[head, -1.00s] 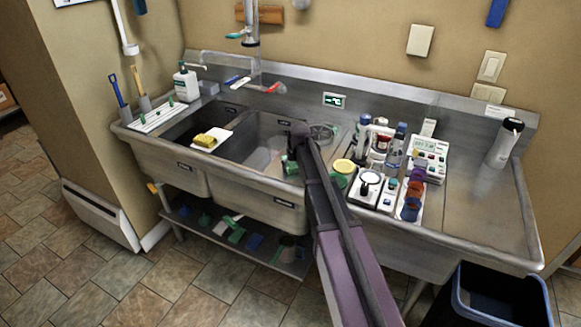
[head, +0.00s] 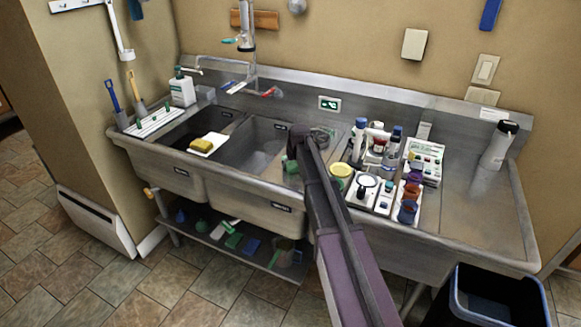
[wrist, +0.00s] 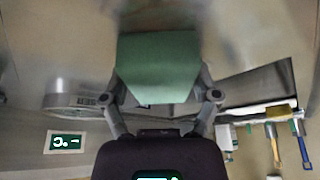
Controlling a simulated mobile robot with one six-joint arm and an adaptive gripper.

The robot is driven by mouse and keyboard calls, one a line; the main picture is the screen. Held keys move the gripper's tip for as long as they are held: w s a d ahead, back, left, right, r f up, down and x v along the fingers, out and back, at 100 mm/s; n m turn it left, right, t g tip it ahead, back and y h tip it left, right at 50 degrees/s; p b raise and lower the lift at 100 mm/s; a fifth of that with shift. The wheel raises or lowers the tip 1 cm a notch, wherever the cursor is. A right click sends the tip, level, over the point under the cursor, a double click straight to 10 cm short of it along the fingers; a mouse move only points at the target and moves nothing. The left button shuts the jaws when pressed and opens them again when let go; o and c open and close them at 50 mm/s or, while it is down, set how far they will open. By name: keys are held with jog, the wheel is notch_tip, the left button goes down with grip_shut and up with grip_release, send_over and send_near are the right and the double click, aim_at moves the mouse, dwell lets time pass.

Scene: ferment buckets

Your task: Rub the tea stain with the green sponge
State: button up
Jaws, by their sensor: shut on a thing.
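My gripper (wrist: 160,88) is shut on the green sponge (wrist: 157,62), with one finger on each side of it in the wrist view. The sponge is held out over blurred grey metal. In the head view my arm reaches over the sink unit and hides most of my gripper. A small patch of green (head: 291,167) shows just left of the arm's end, near the right basin's edge. I cannot make out the tea stain for certain. A faint brownish blur lies at the top of the wrist view, beyond the sponge. I cannot tell whether the sponge touches the metal.
A yellow sponge (head: 209,140) lies on a white tray between the two basins. Bottles, jars and a white meter (head: 424,160) crowd the counter right of my arm. A pale bottle (head: 498,146) stands at the far right, with bare counter before it. A dark bin (head: 497,300) stands below.

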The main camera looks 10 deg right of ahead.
jog(key=shift+w+d, duration=0.3)
jog(key=shift+w, duration=0.1)
jog(key=shift+w+d, duration=0.45)
jog(key=shift+w, duration=0.2)
jog(key=shift+w+d, duration=0.45)
jog(key=shift+w, duration=0.2)
jog(key=shift+w, duration=0.1)
jog(key=shift+w+d+f, duration=0.1)
jog(key=shift+w+d, duration=0.95)
jog(key=shift+w, duration=0.2)
jog(key=shift+s+a, duration=0.1)
jog(key=shift+s+a, duration=0.5)
jog(key=shift+s, duration=0.2)
jog(key=shift+s+a, duration=0.5)
jog(key=shift+s, duration=0.15)
jog(key=shift+s, duration=0.15)
jog(key=shift+s+a, duration=1)
jog(key=shift+s, duration=0.2)
